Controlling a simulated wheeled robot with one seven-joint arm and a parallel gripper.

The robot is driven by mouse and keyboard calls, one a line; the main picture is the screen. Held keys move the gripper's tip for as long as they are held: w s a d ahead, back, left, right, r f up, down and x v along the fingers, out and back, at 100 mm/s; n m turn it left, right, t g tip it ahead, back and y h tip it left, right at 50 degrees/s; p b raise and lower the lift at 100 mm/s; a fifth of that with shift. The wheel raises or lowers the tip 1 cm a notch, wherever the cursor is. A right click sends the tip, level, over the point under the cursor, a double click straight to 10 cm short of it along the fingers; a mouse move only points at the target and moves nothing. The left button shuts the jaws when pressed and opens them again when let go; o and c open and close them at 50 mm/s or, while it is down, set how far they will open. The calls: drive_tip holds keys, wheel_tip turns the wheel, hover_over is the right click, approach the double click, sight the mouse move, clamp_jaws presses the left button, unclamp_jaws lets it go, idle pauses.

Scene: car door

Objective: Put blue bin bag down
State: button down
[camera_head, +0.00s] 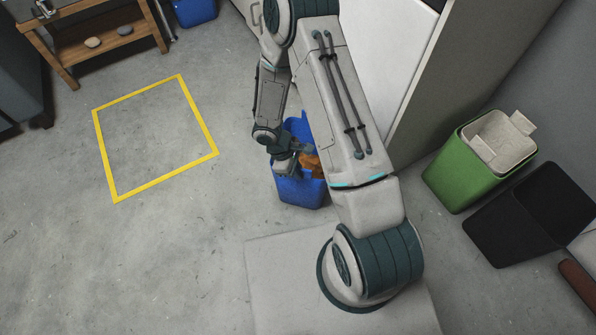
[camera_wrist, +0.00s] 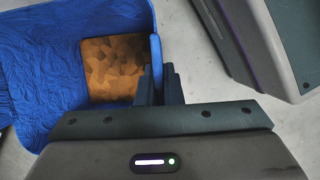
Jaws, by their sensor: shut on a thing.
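The blue bin bag (camera_head: 300,192) is an open-topped, bin-shaped blue thing, partly hidden behind my arm in the head view. My gripper (camera_head: 287,163) is at its upper left side. In the wrist view the bag (camera_wrist: 60,60) has a wrinkled blue surface, and an orange-brown patterned item (camera_wrist: 110,68) lies inside it. My gripper (camera_wrist: 158,85) is shut on a thin upright blue piece of the bag's edge. I cannot tell whether the bag's bottom touches the floor.
A yellow square outline (camera_head: 210,140) lies empty on the floor to the left. A wooden shelf (camera_head: 110,42) and another blue bin (camera_head: 195,10) stand at the upper left. The floor between is clear.

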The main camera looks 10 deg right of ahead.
drive_tip(key=shift+r, duration=0.1)
drive_tip(key=c, duration=1.6)
unclamp_jaws()
